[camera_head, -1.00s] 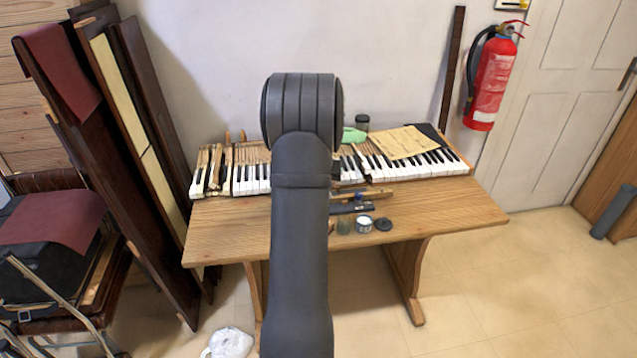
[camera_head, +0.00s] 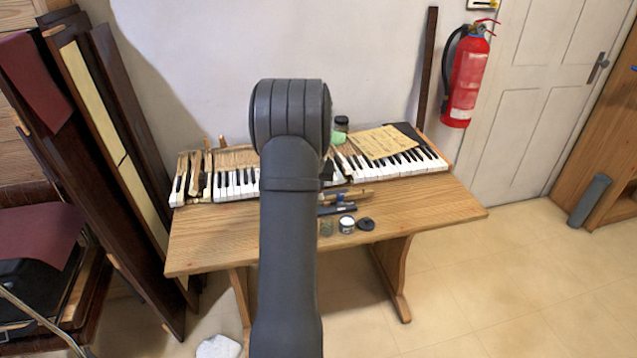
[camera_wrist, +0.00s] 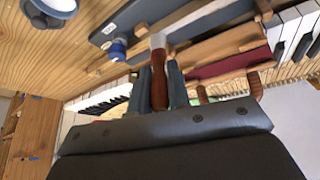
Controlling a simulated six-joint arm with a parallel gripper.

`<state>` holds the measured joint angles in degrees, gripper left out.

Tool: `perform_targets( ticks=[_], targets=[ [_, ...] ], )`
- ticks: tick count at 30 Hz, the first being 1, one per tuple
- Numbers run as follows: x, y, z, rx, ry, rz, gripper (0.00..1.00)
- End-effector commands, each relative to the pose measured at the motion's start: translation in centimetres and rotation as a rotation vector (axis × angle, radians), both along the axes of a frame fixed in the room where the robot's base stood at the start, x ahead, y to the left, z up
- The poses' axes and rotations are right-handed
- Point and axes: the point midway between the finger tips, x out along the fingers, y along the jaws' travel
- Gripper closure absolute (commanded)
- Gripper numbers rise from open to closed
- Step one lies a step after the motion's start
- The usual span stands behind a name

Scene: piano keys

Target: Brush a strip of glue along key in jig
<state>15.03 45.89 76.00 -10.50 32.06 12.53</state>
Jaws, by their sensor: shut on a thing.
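In the wrist view my gripper (camera_wrist: 160,90) is shut on a brush (camera_wrist: 159,78) with a red-brown handle and a pale upper part. Its bristle end points toward the table, close to a wooden key-like piece (camera_wrist: 215,45). I cannot tell whether it touches. A dark blue-grey bar (camera_wrist: 135,18), perhaps part of the jig, lies beside it; it also shows in the head view (camera_head: 337,209). An open jar with white contents (camera_wrist: 55,6) is at the top left and stands at the table's front in the head view (camera_head: 347,224). My arm hides the gripper there.
A blue-capped item (camera_wrist: 117,48) lies near the brush. A dark lid (camera_head: 366,224) and a glass jar (camera_head: 327,228) flank the white jar. The keyboard (camera_head: 400,168) runs along the table's back, with a paper (camera_head: 385,142) on it. The front right tabletop (camera_head: 440,205) is clear.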

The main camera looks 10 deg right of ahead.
Motion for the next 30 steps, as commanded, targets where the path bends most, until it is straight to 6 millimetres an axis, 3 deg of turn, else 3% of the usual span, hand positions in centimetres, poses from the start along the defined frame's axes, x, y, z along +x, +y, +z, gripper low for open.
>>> perform_targets(
  ticks=[6, 30],
  targets=[
    [-0.1, 2.1, 0.0, 0.001, 0.003, 0.002, 1.00],
    [-0.1, 6.5, 0.1, 0.000, 0.001, 0.000, 1.00]
  ],
)
